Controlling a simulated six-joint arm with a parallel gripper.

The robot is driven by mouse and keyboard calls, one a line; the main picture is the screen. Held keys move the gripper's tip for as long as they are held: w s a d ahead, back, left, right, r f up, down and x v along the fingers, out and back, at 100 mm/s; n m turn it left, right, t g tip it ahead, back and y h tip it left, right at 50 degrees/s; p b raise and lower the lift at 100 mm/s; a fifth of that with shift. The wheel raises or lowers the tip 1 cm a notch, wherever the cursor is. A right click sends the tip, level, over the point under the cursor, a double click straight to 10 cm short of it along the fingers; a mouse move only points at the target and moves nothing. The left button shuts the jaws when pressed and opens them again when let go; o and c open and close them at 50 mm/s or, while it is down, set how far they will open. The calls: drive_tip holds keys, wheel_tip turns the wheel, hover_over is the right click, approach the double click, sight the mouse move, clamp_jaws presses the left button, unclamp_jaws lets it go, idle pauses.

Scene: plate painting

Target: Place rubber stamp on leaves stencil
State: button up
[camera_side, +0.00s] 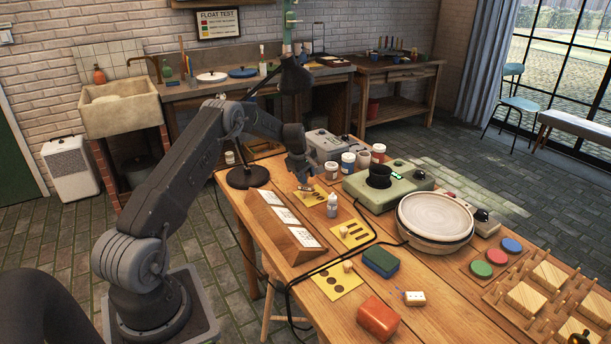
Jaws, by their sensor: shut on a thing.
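My gripper (304,181) points down over the far yellow stencil card (321,203) and is shut on a small rubber stamp (307,188). The stamp is low over this card; I cannot tell whether it touches. The card's dark cutouts are partly hidden and too small to be sure they are leaves. A middle yellow stencil (364,239) has bar-shaped cutouts, with a small wooden stamp (343,231) on it. A near yellow stencil (350,285) has round cutouts, with another wooden stamp (347,266) on it.
A wooden sloped rack (285,240) with white cards lies left of the stencils.

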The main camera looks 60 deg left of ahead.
drive_tip(key=o, duration=0.9)
drive_tip(key=shift+f, duration=0.1)
